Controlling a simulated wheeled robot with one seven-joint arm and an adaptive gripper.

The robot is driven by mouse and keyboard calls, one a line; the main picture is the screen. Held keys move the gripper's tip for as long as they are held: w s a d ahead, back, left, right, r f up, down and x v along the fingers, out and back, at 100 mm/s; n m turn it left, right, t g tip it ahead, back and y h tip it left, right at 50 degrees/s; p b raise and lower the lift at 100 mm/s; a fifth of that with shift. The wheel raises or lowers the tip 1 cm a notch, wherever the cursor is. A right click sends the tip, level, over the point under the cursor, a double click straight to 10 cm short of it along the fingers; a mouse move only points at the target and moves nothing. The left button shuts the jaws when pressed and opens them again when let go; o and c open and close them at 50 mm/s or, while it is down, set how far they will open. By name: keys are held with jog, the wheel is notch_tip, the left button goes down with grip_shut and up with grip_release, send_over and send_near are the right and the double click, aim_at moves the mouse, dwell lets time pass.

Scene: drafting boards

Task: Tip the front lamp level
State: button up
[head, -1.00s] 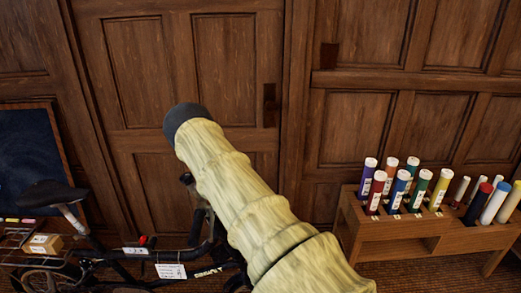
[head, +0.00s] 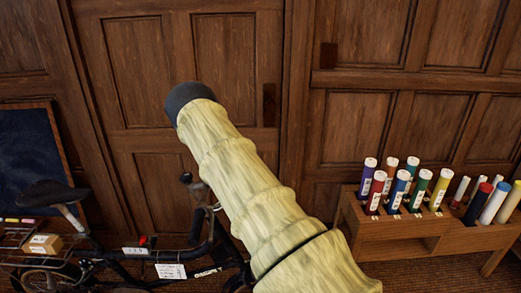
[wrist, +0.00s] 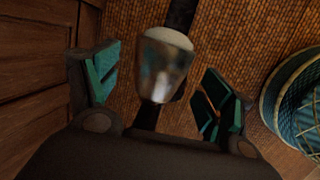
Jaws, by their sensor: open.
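The front lamp (wrist: 165,68) is a shiny metal cup with a pale rim in the wrist view. It lies between the two fingers of my gripper (wrist: 159,82), with visible gaps to the green pads on both sides. My gripper is open. Whether a finger touches the lamp's far side cannot be told. In the head view the bicycle (head: 120,262) stands at the lower left, with its front part partly behind my pale sleeved arm. My gripper does not show there, and I cannot make out the lamp's tilt.
A wooden rack (head: 400,232) with several coloured tubes stands at the right. A blue board (head: 30,155) is at the left edge. Wood-panelled wall (head: 240,60) closes the back. A blue-green round container (wrist: 293,105) is at the right of the wrist view, over woven brown floor.

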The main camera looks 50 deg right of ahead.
jog(key=shift+v, duration=3.85)
